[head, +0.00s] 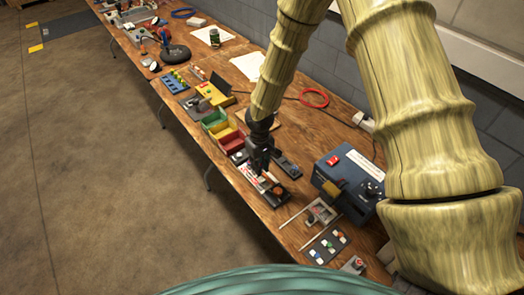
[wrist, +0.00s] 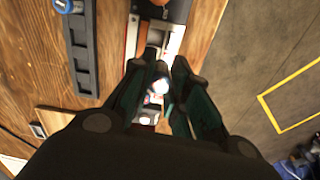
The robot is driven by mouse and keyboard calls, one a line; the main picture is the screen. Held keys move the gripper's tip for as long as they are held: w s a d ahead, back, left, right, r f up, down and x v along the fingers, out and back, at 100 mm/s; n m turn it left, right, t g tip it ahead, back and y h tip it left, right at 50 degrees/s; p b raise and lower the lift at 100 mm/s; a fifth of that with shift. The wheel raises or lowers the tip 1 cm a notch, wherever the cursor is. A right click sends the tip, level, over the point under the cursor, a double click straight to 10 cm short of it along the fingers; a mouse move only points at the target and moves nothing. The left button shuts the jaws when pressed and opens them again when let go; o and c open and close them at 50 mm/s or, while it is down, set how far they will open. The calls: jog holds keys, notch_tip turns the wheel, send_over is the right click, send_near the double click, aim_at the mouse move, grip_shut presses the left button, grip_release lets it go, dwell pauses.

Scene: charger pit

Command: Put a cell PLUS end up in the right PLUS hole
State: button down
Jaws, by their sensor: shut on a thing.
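My gripper (head: 260,160) points down over the wooden bench, above a pale charger with red markings (head: 250,174). In the wrist view, my gripper (wrist: 158,86) is shut on a small cell (wrist: 160,87), whose pale, shiny end shows between the fingers. I cannot tell which end of the cell is up.
A dark slotted rack (wrist: 83,50) lies beside the charger; it also shows in the head view (head: 287,165). Green, yellow and red bins (head: 228,141) stand behind. A blue box with a red switch (head: 345,180) is to the right. The bench's front edge is close by.

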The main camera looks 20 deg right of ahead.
jog(key=shift+w+d+r+n+p, duration=0.2)
jog(key=shift+w+r+p, duration=0.05)
jog(key=shift+w, duration=0.15)
jog(key=shift+w+d+r+n+p, duration=0.15)
jog(key=shift+w+r+n+p, duration=0.1)
jog(key=shift+w, duration=0.15)
jog(key=shift+f, duration=0.15)
jog(key=shift+f+b, duration=2.55)
jog(key=shift+f, duration=1.3)
jog(key=shift+a+f, duration=0.1)
jog(key=shift+f, duration=0.15)
jog(key=c, duration=1.3)
grip_release()
